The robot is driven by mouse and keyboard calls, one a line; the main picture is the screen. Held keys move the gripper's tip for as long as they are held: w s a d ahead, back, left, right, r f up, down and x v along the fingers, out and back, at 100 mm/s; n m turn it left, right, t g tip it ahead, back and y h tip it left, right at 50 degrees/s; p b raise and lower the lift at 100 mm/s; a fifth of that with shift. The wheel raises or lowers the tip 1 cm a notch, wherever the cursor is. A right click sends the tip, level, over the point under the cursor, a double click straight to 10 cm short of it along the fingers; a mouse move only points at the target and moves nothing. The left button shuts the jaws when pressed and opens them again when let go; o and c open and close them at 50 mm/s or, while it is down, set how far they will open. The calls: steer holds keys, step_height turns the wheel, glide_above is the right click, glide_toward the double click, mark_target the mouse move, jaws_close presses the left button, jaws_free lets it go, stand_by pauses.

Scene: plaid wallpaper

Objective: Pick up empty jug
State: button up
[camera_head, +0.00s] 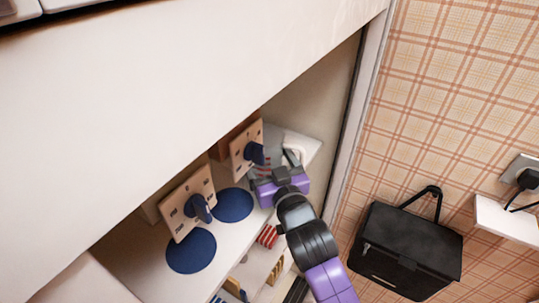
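My gripper (278,167), with a purple body and dark fingers, reaches into the right end of the open cabinet space. Its fingers look spread apart. A pale, see-through, jug-like thing (274,137) with reddish marks stands just beyond and between the fingers, at the back right of the shelf. The gripper body hides its lower part. I cannot tell whether the fingers touch it.
Two wooden boards with dark blue knobs (187,203) (247,147) stand left of my gripper. Blue discs (191,251) (233,205) lie on the white shelf (140,250). A white panel (180,80) overhangs. A black bag (408,248) hangs by the plaid wall.

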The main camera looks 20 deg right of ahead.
steer(key=c, duration=1.1)
steer(key=shift+r, duration=0.15)
